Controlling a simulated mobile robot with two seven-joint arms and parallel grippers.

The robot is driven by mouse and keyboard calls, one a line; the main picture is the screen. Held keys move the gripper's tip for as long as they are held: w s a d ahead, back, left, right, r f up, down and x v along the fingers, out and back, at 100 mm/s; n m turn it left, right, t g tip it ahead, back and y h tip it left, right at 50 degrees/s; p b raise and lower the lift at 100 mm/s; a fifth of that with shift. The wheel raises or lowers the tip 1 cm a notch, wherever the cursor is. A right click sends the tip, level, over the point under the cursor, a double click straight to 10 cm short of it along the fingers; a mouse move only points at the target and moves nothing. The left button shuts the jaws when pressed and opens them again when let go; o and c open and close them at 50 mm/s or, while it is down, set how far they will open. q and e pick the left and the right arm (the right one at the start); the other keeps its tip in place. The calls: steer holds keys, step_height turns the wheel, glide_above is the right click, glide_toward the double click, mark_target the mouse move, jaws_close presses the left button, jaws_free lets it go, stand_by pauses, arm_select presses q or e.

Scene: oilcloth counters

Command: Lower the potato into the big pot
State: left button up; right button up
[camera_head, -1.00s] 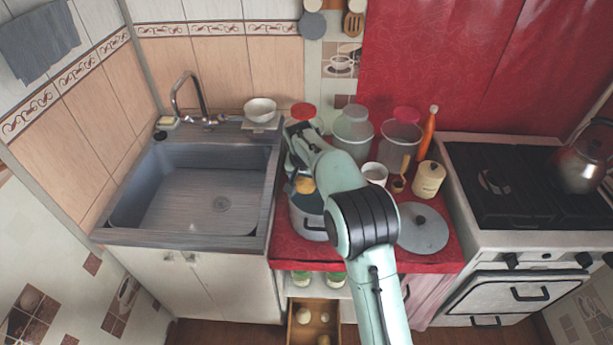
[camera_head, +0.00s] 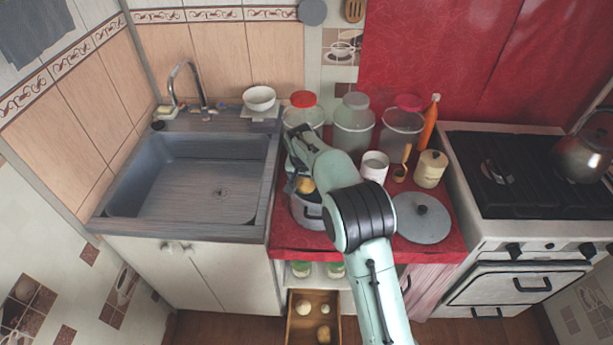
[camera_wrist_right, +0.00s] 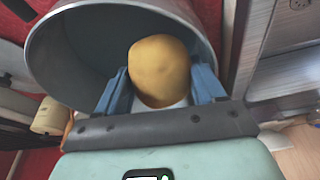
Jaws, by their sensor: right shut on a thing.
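The yellow-brown potato (camera_wrist_right: 160,70) is held between the blue fingers of my right gripper (camera_wrist_right: 162,88). In the head view the potato (camera_head: 305,185) shows as a small patch beside my right gripper (camera_head: 300,182). The big grey pot (camera_head: 308,216) stands open on the red counter, partly hidden by my right arm. In the wrist view the pot's wall (camera_wrist_right: 55,55) curves around behind the potato. The potato is at the pot's mouth; whether it touches the inside is not clear. My left gripper is out of view.
The pot lid (camera_head: 421,217) lies to the right of the pot. A white mug (camera_head: 374,166), a cream canister (camera_head: 430,169) and several jars stand behind. The sink (camera_head: 195,185) is to the left. An open drawer (camera_head: 313,335) holding several round items is below.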

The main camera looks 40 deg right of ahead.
steer(key=shift+f+b, duration=1.15)
steer(key=shift+f, duration=1.5)
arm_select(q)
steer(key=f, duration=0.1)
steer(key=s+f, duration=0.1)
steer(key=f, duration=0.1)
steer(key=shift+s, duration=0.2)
arm_select(e)
steer(key=shift+f, duration=0.2)
steer(key=shift+s+a+f, duration=0.1)
steer(key=shift+a+f, duration=0.05)
steer(key=shift+a, duration=0.1)
steer(key=o, duration=1.2)
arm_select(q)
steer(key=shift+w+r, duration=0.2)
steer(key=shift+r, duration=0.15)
arm_select(e)
steer(key=v, duration=1.4)
steer(key=shift+d, duration=0.35)
